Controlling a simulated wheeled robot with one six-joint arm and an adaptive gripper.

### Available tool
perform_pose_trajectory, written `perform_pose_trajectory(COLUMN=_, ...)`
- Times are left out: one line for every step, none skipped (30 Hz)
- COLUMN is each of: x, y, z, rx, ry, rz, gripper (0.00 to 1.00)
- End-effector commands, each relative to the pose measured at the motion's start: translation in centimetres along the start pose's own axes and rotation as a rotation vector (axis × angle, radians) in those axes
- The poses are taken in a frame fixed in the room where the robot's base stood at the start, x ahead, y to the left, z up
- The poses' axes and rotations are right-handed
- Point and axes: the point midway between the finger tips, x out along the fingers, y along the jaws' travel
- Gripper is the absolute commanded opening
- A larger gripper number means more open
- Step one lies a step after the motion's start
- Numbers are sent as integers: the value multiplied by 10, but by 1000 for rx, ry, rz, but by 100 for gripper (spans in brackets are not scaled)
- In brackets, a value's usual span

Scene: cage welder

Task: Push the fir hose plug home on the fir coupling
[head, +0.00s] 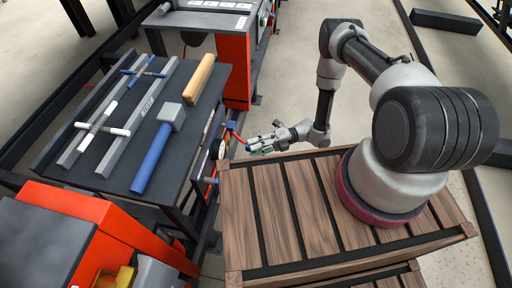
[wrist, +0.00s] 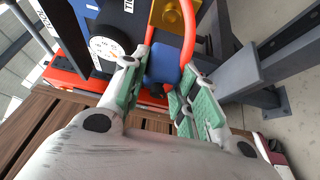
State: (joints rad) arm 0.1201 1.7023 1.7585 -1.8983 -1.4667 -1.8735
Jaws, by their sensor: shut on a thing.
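My gripper (wrist: 160,76) is shut on a blue block in the wrist view, which I take for the hose plug (wrist: 163,64). The block sits between the green-padded fingertips. A red-orange hose (wrist: 188,28) curves up beside it. My gripper (head: 252,146) also shows in the head view, just right of the dark machine side, with a bit of red hose (head: 236,130) by its tips. I cannot make out the fir coupling for certain; the fingers and the plug hide the area ahead. Whether the plug touches a coupling cannot be told.
A black panel with a white round dial (wrist: 106,44) and a yellow fitting (wrist: 172,14) stands close ahead. A dark bench (head: 115,165) holds a blue-handled hammer (head: 158,148) and metal bars. A slatted wooden crate (head: 270,205) lies below my arm.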

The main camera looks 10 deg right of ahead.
Motion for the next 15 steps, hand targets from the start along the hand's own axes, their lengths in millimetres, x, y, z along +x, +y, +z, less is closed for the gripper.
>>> perform_pose_trajectory(x=0, y=0, z=0, rx=0, ry=0, rz=0, gripper=6)
perform_pose_trajectory(x=0, y=0, z=0, rx=0, ry=0, rz=0, gripper=6)
perform_pose_trajectory(x=1, y=0, z=1, rx=0, ry=1, rz=0, gripper=6)
perform_pose_trajectory(x=2, y=0, z=1, rx=0, ry=1, rz=0, gripper=6)
perform_pose_trajectory(x=3, y=0, z=2, rx=0, ry=2, rz=0, gripper=6)
perform_pose_trajectory(x=5, y=0, z=3, rx=0, ry=2, rz=0, gripper=6)
perform_pose_trajectory(x=6, y=0, z=4, rx=0, ry=2, rz=0, gripper=6)
perform_pose_trajectory(x=8, y=0, z=5, rx=0, ry=2, rz=0, gripper=6)
perform_pose_trajectory(x=11, y=0, z=7, rx=0, ry=2, rz=0, gripper=6)
perform_pose_trajectory(x=14, y=0, z=8, rx=0, ry=3, rz=0, gripper=6)
perform_pose_trajectory(x=16, y=0, z=10, rx=0, ry=3, rz=0, gripper=6)
perform_pose_trajectory(x=19, y=0, z=12, rx=0, ry=2, rz=-1, gripper=6)
perform_pose_trajectory(x=22, y=0, z=13, rx=0, ry=3, rz=-1, gripper=6)
perform_pose_trajectory(x=24, y=0, z=15, rx=0, ry=3, rz=-1, gripper=6)
perform_pose_trajectory(x=28, y=0, z=17, rx=0, ry=3, rz=-1, gripper=6)
